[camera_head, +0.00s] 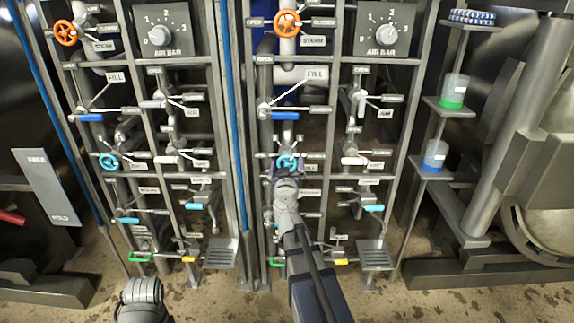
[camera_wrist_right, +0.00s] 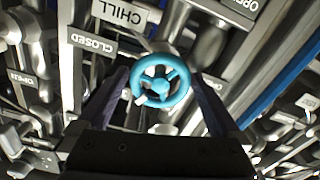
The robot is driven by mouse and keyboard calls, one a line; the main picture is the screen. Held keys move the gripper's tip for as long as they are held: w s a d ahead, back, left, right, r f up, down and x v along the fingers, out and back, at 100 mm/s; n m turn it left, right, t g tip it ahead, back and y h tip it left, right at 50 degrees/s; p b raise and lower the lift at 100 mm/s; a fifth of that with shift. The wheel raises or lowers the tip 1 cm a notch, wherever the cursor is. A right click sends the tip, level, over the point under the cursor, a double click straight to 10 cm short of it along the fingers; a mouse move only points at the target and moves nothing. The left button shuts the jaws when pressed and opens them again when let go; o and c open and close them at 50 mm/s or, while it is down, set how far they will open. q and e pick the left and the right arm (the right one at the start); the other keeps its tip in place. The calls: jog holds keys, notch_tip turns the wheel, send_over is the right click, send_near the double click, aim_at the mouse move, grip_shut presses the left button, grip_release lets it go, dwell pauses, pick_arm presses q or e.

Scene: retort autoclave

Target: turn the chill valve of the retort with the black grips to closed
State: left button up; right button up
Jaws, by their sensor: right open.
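The chill valve's blue handwheel (camera_head: 289,161) sits low on the right-hand pipe rack, directly ahead of my right gripper (camera_head: 287,172). In the right wrist view the wheel (camera_wrist_right: 161,84) lies between the two dark fingers of the right gripper (camera_wrist_right: 161,78), which are open with gaps on both sides. A white mark (camera_wrist_right: 140,99) shows on the wheel's lower-left rim. The CHILL plate (camera_wrist_right: 119,14) and CLOSED plate (camera_wrist_right: 91,43) are at upper left, an OPEN plate (camera_wrist_right: 240,7) at upper right. My left gripper is out of view; black grips cannot be made out.
A similar rack on the left has its own blue wheel (camera_head: 108,161). Orange steam wheels (camera_head: 287,23) and dials (camera_head: 389,29) sit above. Blue levers (camera_head: 284,116) and pipes crowd the wheel.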

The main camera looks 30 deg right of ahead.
jog(key=c, duration=1.1)
jog(key=shift+c, duration=0.2)
jog(key=shift+m, duration=0.3)
jog(key=m, duration=0.5)
jog(key=shift+m, duration=0.3)
jog(key=m, duration=0.5)
jog(key=shift+m, duration=0.4)
jog(key=o, duration=1.1)
jog(key=shift+o, duration=0.2)
jog(key=shift+s, duration=0.15)
